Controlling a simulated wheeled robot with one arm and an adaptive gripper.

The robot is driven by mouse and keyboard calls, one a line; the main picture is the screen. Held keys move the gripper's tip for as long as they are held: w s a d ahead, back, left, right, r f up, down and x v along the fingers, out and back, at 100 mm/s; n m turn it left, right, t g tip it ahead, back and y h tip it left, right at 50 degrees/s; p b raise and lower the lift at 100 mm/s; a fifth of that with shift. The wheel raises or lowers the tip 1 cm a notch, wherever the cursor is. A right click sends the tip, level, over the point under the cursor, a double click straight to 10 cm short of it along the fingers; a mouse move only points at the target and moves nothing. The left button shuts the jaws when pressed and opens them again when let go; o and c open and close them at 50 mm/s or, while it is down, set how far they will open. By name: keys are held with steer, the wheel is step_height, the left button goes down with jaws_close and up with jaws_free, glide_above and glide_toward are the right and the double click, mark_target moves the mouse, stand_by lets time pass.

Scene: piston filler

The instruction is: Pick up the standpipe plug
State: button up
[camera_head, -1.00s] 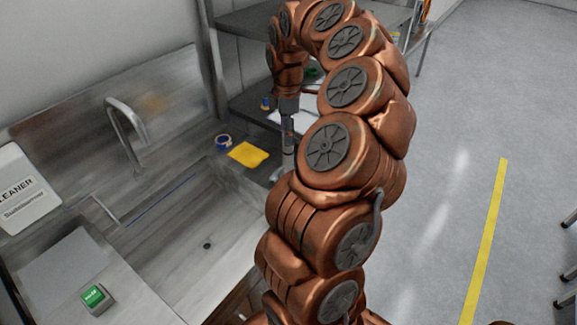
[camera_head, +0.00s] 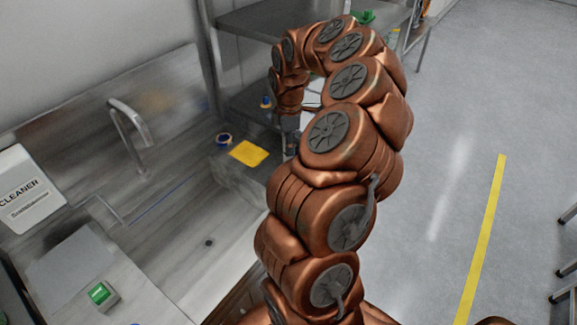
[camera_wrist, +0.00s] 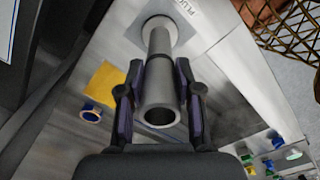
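The standpipe plug (camera_wrist: 160,75) is a grey hollow pipe in the wrist view. Its open upper end faces the camera and its far end sits in a pale round seat on a labelled plate (camera_wrist: 197,22). My gripper (camera_wrist: 158,64) has one dark finger on each side of the pipe, with narrow gaps visible between fingers and pipe. It looks open around the pipe rather than closed on it. In the head view my gripper (camera_head: 291,145) is low beside the sink's right end, partly hidden by my arm, and the plug cannot be made out there.
A yellow cloth (camera_head: 249,153) and a blue tape roll (camera_head: 223,139) lie left of my gripper. The sink basin (camera_head: 190,240) and faucet (camera_head: 128,125) are further left. Shelves (camera_head: 255,18) stand behind. A wire basket (camera_wrist: 285,25) shows in the wrist view's upper right.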

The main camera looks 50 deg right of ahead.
jaws_close()
stand_by(0.5)
